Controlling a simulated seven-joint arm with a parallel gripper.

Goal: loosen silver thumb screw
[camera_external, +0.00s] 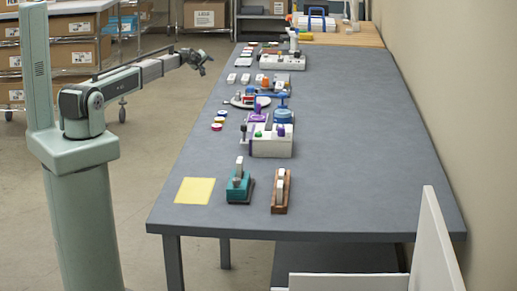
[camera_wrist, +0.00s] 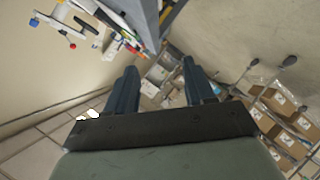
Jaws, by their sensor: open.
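My gripper (camera_external: 203,61) is off the left side of the grey table, raised over the floor, at the end of my outstretched arm. In the wrist view its two dark fingers (camera_wrist: 159,66) stand apart with nothing between them. Two white machines stand on the table: a nearer one (camera_external: 270,148) with purple, green and blue parts on top, and a farther one (camera_external: 283,63). I cannot make out a silver thumb screw in either view; it is too small or hidden. My gripper touches nothing on the table.
The right side of the grey table (camera_external: 365,140) is clear. Shelves with boxes (camera_external: 75,52) stand behind my arm.

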